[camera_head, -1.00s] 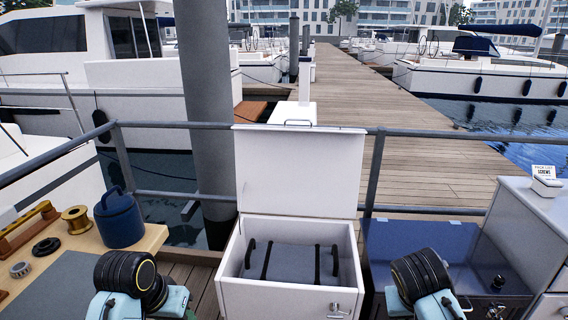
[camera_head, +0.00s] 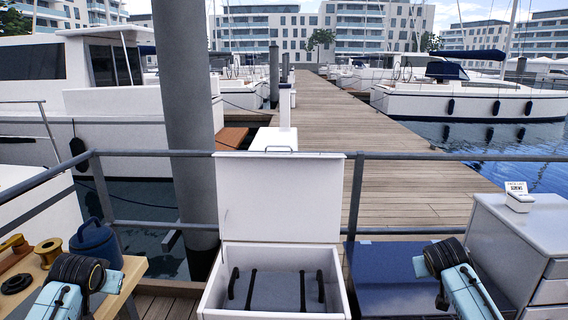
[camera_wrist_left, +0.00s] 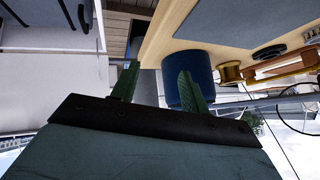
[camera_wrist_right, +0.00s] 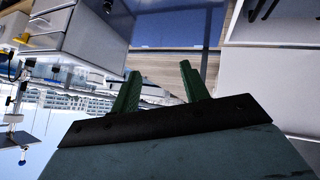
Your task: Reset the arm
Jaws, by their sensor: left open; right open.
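My left gripper shows in the left wrist view (camera_wrist_left: 158,85) with its two green fingers apart and nothing between them. My right gripper in the right wrist view (camera_wrist_right: 160,88) is also open and empty. In the head view both arms show at the lower corners, raised in front of the work surfaces, and their fingers are not visible there. The left arm is by the wooden table (camera_head: 128,272). The right arm is in front of the blue surface (camera_head: 385,262).
A white box (camera_head: 280,198) with its lid up stands in the middle, a grey padded item with black handles (camera_head: 275,290) inside. A blue pot (camera_head: 98,243) and brass spool (camera_head: 47,250) are on the table. A drawer cabinet (camera_head: 535,235) stands right. A railing (camera_head: 450,157) runs behind.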

